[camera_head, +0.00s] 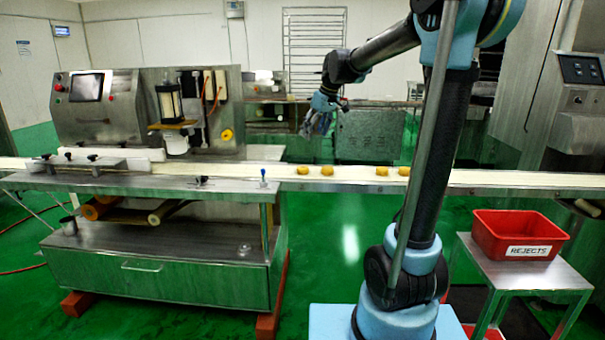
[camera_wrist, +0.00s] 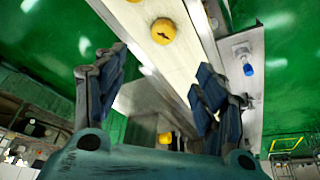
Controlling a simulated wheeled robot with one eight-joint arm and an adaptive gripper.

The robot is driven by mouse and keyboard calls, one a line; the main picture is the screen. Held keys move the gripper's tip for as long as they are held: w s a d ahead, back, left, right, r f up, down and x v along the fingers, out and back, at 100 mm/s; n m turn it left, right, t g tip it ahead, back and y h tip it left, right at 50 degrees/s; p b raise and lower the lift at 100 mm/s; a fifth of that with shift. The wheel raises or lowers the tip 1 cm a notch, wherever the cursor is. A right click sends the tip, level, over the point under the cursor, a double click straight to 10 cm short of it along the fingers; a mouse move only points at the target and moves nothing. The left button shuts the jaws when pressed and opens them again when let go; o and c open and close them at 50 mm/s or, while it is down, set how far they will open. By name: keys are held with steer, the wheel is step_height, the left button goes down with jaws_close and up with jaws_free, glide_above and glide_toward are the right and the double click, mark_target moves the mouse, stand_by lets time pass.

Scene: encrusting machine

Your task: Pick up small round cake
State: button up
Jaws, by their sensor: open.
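Several small round cakes, yellow-orange, lie in a row on the pale conveyor belt (camera_head: 480,178). In the head view, a left pair has one cake (camera_head: 303,170) and another beside it (camera_head: 327,171); a right pair sits near my arm (camera_head: 382,171). My gripper (camera_head: 318,122) hangs above the belt, over the left pair. In the wrist view, my gripper (camera_wrist: 161,62) is open and empty, with its two fingers spread apart. One cake (camera_wrist: 164,31) with a dark mark on top lies on the belt beyond the fingertips. Another cake (camera_wrist: 135,2) is cut off at the top edge.
The encrusting machine (camera_head: 190,110) stands at the left, behind the belt. A blue-topped post (camera_head: 263,178) rises at the belt's front edge; its blue knob also shows in the wrist view (camera_wrist: 248,69). A red rejects bin (camera_head: 515,236) stands on a metal table at right.

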glide_above(302, 167)
steer(key=s+d, duration=0.1)
steer(key=d, duration=0.1)
steer(key=f, duration=1)
steer(key=shift+s+f, duration=0.2)
steer(key=shift+f, duration=0.05)
steer(key=shift+s+x, duration=0.2)
steer(key=shift+x, duration=2.45)
steer(key=c, duration=1.1)
